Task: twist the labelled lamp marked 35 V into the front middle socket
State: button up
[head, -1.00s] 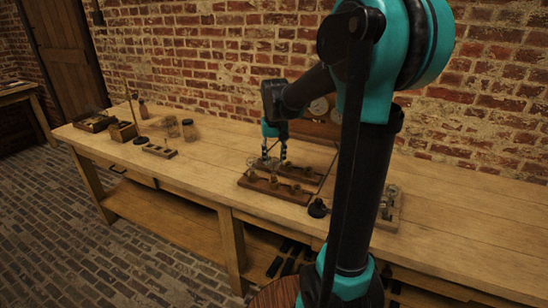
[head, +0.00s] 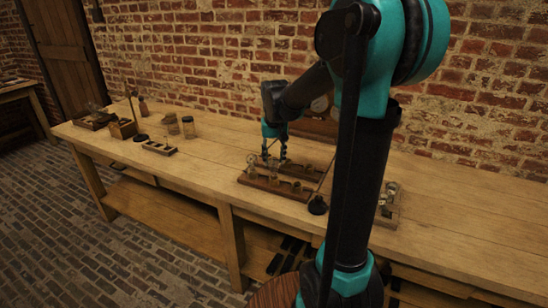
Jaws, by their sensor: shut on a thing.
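A dark wooden board with rows of sockets (head: 262,187) lies on the bench near its front edge. The front row has a left socket (head: 252,172), a front middle socket (head: 274,181) and a right socket (head: 296,187). A small glass lamp (head: 251,159) shows at the left of the back row. My gripper (head: 274,157) points down over the back part of the board, behind the front middle socket. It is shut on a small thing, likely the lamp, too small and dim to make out. No 35 V marking is readable.
A round black base with a slanting rod (head: 318,205) stands at the board's right front. A rack with glass pieces (head: 388,205) is right of my arm. Two jars (head: 188,127), a small rack (head: 159,147) and boxes (head: 122,128) stand at left. The bench between is clear.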

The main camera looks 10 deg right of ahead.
jog(key=shift+f, duration=0.5)
dwell(0.6)
jog(key=m, duration=0.4)
jog(key=shift+m+h, duration=0.3)
jog(key=shift+m, duration=1)
jog(key=shift+m, duration=1.2)
jog(key=m, duration=0.4)
jog(key=shift+g, duration=0.4)
